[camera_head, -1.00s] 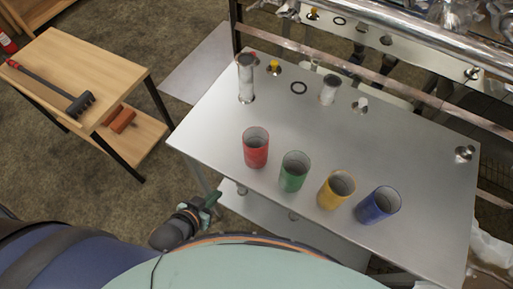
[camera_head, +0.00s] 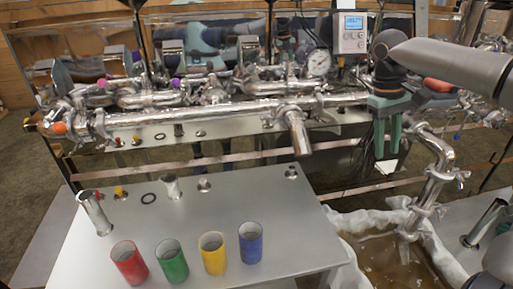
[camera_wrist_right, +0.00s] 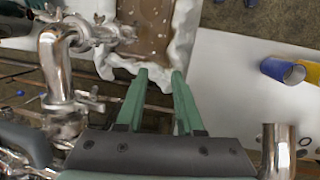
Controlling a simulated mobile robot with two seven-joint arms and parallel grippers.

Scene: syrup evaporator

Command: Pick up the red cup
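The red cup (camera_head: 129,262) stands at the left end of a row of cups near the front of the metal table (camera_head: 300,215). A green cup (camera_head: 171,260), a yellow cup (camera_head: 213,253) and a blue cup (camera_head: 250,242) stand to its right. My right gripper (camera_head: 387,150) hangs at the upper right in the head view, well away from the red cup. In the right wrist view its green fingers (camera_wrist_right: 158,85) are apart with nothing between them. The red cup does not show in that view. My left gripper is not in view.
Steel pipes and valves (camera_head: 240,110) run along the back behind the table. A lined bin of brown liquid (camera_head: 385,255) stands right of the table. A metal tube (camera_head: 94,213) stands at the table's left. A display box (camera_head: 352,32) is above the pipes.

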